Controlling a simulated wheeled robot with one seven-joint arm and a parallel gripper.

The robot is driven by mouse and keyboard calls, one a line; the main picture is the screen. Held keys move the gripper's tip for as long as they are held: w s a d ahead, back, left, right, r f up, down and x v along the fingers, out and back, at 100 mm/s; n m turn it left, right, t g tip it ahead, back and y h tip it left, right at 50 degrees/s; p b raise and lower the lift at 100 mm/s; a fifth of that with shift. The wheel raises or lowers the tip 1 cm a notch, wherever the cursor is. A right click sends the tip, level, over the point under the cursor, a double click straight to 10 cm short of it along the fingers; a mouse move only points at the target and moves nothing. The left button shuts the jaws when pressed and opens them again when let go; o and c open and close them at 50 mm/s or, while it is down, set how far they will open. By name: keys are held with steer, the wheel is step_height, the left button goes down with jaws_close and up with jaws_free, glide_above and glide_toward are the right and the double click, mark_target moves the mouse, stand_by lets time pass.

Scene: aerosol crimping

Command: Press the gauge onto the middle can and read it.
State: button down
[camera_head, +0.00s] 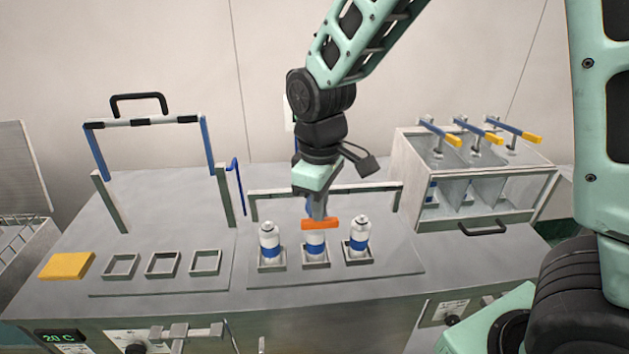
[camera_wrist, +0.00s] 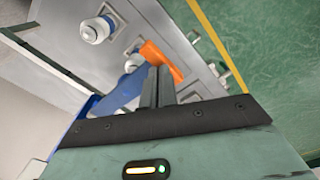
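Three white cans with blue bands stand in square holders on the bench: left can (camera_head: 268,240), middle can (camera_head: 315,245), right can (camera_head: 359,235). My gripper (camera_head: 318,215) points down over the middle can. In the wrist view the orange piece (camera_wrist: 160,60) is at the fingertips (camera_wrist: 160,75). No gauge reading is visible.
A low bar frame (camera_head: 385,187) stands behind the cans. Empty square holders (camera_head: 163,264) and a yellow block (camera_head: 67,266) are on the left, below a tall frame with a black handle (camera_head: 138,98). A compartment box with levers (camera_head: 480,170) stands on the right.

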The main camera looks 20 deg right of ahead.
steer(key=shift+s+f+b, duration=0.2)
steer(key=shift+f+b, duration=0.3)
steer(key=shift+f, duration=0.3)
steer(key=shift+s+f+b, duration=0.15)
steer(key=shift+f+b, duration=0.3)
steer(key=shift+f, duration=0.3)
steer(key=shift+r, duration=0.15)
step_height(320, 180, up, 14)
steer(key=w+p, duration=0.2)
steer(key=p, duration=1)
steer(key=shift+d+r+p, duration=0.15)
steer(key=shift+d+p, duration=0.1)
steer(key=shift+p, duration=0.1)
steer(key=s+a+f+b, duration=0.3)
steer(key=s+f+b, duration=0.1)
steer(key=s, duration=0.6)
steer(key=s+a+f+b, duration=0.3)
steer(key=s+b, duration=0.4)
steer(key=s, duration=0.3)
steer(key=shift+a+f+m+y, duration=0.15)
steer(key=shift+f+m+y, duration=0.15)
steer(key=shift+f, duration=0.35)
